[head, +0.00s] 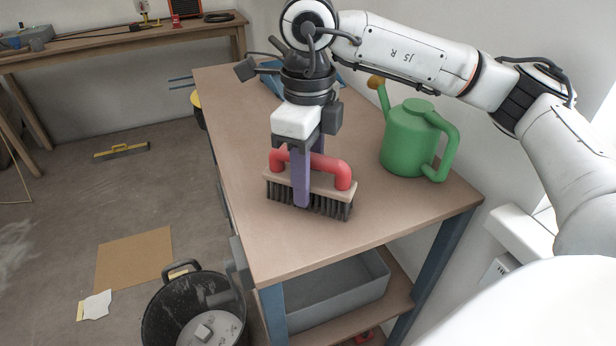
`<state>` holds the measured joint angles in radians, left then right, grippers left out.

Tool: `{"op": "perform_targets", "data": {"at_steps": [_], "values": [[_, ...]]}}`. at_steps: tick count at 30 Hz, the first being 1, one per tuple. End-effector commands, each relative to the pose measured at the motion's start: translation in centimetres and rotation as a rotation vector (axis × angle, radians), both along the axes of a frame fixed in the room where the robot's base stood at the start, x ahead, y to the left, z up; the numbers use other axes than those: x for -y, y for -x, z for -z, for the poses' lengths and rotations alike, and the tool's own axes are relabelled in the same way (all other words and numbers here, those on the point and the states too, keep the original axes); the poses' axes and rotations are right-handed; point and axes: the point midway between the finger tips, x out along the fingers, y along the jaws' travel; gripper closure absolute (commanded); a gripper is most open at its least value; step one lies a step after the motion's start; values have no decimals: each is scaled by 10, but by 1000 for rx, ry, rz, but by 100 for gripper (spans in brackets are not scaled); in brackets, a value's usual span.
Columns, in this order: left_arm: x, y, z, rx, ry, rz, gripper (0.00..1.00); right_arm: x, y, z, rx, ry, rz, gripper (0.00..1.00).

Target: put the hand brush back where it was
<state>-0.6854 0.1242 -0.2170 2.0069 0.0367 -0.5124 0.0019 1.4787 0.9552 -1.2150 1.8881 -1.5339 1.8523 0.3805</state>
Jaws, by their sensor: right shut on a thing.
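The hand brush (335,188) has a red arched handle, a pale wooden block and dark bristles pointing down. It is upright over the near half of the brown workbench top (300,240). My right gripper (302,190) comes down from above, its purple fingers shut on the brush near the middle of the red handle. The fingers hide part of the handle and block. The bristle tips are at or very close to the bench top; I cannot tell whether they touch it. My left gripper is not in view.
A green watering can (410,140) stands right of the brush. A blue object (272,84) lies behind my gripper. A grey bin (335,290) sits on the shelf below. A black bucket (160,310) stands on the floor, left of the bench. The bench's left front is clear.

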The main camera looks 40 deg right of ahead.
Motion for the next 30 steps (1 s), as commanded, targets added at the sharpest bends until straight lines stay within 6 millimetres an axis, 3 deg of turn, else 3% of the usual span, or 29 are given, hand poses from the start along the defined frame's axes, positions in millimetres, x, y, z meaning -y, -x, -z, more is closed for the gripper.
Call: {"op": "perform_targets", "data": {"at_steps": [2, 3, 6, 14, 19, 30], "values": [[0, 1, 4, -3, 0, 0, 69, 0, 0, 3, 0, 0, 0, 100], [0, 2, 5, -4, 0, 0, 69, 0, 0, 4, 0, 0, 0, 66], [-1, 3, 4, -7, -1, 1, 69, 0, 0, 3, 0, 0, 0, 49], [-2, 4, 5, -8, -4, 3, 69, 0, 0, 2, 0, 0, 0, 49], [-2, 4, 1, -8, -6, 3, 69, 0, 0, -8, 2, -1, -1, 49], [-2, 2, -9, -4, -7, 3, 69, 0, -1, -87, 4, 1, -1, 49]]}}
